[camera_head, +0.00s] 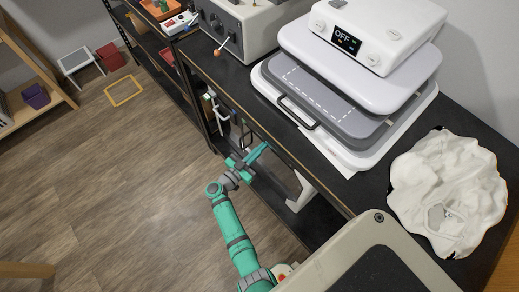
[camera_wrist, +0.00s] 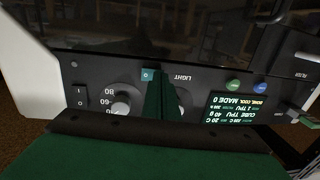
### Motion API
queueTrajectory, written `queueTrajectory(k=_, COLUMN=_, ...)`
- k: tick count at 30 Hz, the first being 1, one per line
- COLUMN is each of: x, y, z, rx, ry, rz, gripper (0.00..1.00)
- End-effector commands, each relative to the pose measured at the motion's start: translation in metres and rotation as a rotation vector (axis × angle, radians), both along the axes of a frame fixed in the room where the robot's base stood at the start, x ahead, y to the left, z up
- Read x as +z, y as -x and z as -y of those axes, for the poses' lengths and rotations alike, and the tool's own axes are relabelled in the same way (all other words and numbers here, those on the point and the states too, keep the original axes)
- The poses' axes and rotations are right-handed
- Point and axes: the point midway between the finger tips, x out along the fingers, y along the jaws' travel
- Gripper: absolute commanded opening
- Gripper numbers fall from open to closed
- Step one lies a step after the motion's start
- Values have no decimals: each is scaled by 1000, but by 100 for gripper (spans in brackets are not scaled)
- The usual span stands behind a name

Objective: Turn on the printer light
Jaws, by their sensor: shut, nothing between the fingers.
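In the wrist view the printer's dark front panel (camera_wrist: 200,76) appears upside down. Its "LIGHT" label (camera_wrist: 183,77) is beside a small teal switch (camera_wrist: 148,75) with a light mark on it. My gripper (camera_wrist: 161,88) is shut and empty, its tips at the panel beside the switch and label. I cannot tell whether they touch; the fingers hide part of the panel. In the head view my gripper (camera_head: 258,153) reaches under the workbench edge toward the printer's pale frame (camera_head: 300,193), mostly hidden by the bench. No lit printer light is visible.
Near the switch are a round knob (camera_wrist: 121,106), a rocker switch (camera_wrist: 80,97), a lit display (camera_wrist: 239,110) and green (camera_wrist: 233,85) and blue (camera_wrist: 260,88) buttons. The workbench (camera_head: 350,193) overhangs, carrying a heat press (camera_head: 350,90).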

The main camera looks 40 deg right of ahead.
Motion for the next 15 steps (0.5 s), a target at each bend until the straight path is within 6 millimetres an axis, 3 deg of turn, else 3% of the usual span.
queueTrajectory(k=10, x=0, y=-1, z=3, rx=-2, ry=0, rz=0, gripper=0)
queueTrajectory(k=15, x=0, y=-2, z=-11, rx=1, ry=0, rz=0, gripper=0)
